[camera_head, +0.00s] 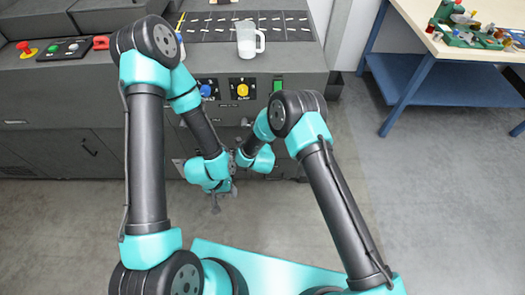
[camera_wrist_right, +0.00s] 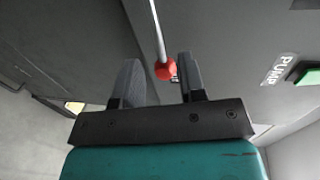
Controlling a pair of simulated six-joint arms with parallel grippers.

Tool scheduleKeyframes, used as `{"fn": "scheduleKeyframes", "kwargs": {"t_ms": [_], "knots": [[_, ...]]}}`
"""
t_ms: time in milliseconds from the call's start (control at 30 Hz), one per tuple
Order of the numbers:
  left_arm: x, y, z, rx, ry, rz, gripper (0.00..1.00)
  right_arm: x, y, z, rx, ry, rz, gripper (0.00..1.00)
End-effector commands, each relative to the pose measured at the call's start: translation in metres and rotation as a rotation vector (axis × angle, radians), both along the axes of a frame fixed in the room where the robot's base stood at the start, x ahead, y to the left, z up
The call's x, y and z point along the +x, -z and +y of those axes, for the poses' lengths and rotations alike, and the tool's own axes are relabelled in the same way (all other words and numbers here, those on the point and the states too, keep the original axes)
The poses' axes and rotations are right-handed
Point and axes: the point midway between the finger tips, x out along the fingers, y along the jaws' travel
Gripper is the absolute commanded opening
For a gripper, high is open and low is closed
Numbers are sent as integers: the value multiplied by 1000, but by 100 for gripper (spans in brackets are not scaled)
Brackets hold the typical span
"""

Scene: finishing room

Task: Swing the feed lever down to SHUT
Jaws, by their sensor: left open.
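The feed lever shows in the right wrist view as a thin metal rod (camera_wrist_right: 158,32) with a red ball knob (camera_wrist_right: 165,70) at its end. My right gripper (camera_wrist_right: 160,78) is open, and the knob appears between its fingertips with gaps at its sides; whether it touches a finger is unclear. No SHUT marking is readable. In the head view the lever and the right fingertips are hidden among my arms in front of the grey cabinet (camera_head: 60,110). My left gripper (camera_head: 224,197) is open and empty, low in front of the cabinet.
The cabinet front has a blue knob (camera_head: 207,90), a yellow knob (camera_head: 243,89) and a green switch (camera_head: 278,84). A PUMP label (camera_wrist_right: 279,69) shows in the wrist view. A white jug (camera_head: 248,40) stands on top. A blue-legged table (camera_head: 445,82) is at right; floor between is clear.

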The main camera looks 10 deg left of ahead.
Motion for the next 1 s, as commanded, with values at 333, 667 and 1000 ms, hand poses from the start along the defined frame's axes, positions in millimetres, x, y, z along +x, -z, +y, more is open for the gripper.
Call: {"fn": "scheduleKeyframes", "kwargs": {"t_ms": [333,667,1000], "knots": [[0,0,0,0,0,0,43,-63,-13,-15,-2,-2,2,37],[0,0,0,0,0,0,43,-117,-24,-29,-1,0,1,37],[0,0,0,0,0,0,43,-130,-27,-33,1,2,0,37]]}}
